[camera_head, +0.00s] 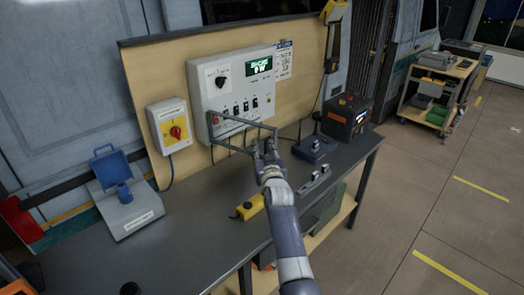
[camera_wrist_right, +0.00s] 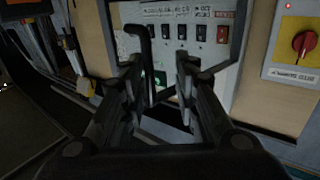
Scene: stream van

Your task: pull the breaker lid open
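The grey-white breaker panel (camera_head: 228,78) stands on the bench's back board, with a lit green display and a row of black switches. A thin dark frame (camera_head: 238,121), which looks like the breaker lid, juts out from the panel's lower part towards my right gripper (camera_head: 265,142). In the right wrist view, a black hooked bar (camera_wrist_right: 146,48) reaches down between the fingers of my right gripper (camera_wrist_right: 160,75). The fingers are apart; I cannot tell whether one touches the bar. The panel switches (camera_wrist_right: 182,32) show behind it. My left gripper is not in view.
A red-yellow rotary switch box (camera_head: 170,125) is left of the panel. A blue-lidded grey box (camera_head: 127,200) stands on the bench (camera_head: 205,205). A joystick unit (camera_head: 314,148), a black case (camera_head: 346,116) and a yellow item (camera_head: 250,206) are near my right arm.

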